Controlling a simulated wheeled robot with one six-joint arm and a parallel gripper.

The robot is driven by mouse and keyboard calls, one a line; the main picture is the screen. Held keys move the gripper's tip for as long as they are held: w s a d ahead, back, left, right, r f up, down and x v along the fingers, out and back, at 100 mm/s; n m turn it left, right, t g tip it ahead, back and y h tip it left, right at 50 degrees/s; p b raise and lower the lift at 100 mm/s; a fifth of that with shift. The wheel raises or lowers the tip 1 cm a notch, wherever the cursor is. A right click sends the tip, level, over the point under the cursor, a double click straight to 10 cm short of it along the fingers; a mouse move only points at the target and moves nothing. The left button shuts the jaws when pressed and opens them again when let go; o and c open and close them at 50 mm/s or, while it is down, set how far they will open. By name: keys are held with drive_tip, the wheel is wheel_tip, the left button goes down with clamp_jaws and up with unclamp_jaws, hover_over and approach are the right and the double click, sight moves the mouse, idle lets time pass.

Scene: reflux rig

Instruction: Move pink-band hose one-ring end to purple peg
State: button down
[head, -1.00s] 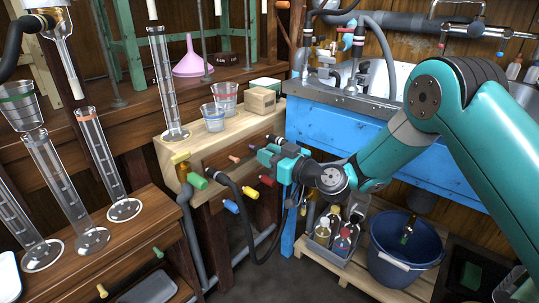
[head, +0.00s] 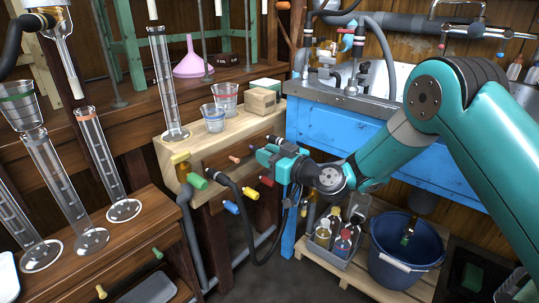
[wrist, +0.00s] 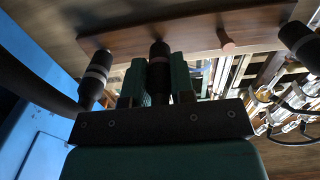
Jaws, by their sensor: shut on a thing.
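My gripper (wrist: 158,85) is shut on a black hose end in the wrist view. This hose end (wrist: 158,58) carries one dull pinkish ring and points toward the wooden board (wrist: 190,34). Whether it sits on a peg there is hard to tell. In the head view my gripper (head: 264,156) is at the face of the light wooden bench, and its fingers hide the held end. A black hose (head: 240,238) hangs in a loop below it.
Other black hose ends with pale bands flank the gripper at the left (wrist: 95,80) and right (wrist: 302,46) in the wrist view. A bare orange peg (head: 235,159) is close to my fingers. Green (head: 197,181), blue (head: 231,207) and red (head: 267,181) pegs are nearby. A glass cylinder (head: 168,90) stands above.

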drive_tip(key=shift+w+a, duration=0.15)
drive_tip(key=c, duration=0.9)
unclamp_jaws()
drive_tip(key=b+v, duration=1)
drive_tip(key=v, duration=0.7)
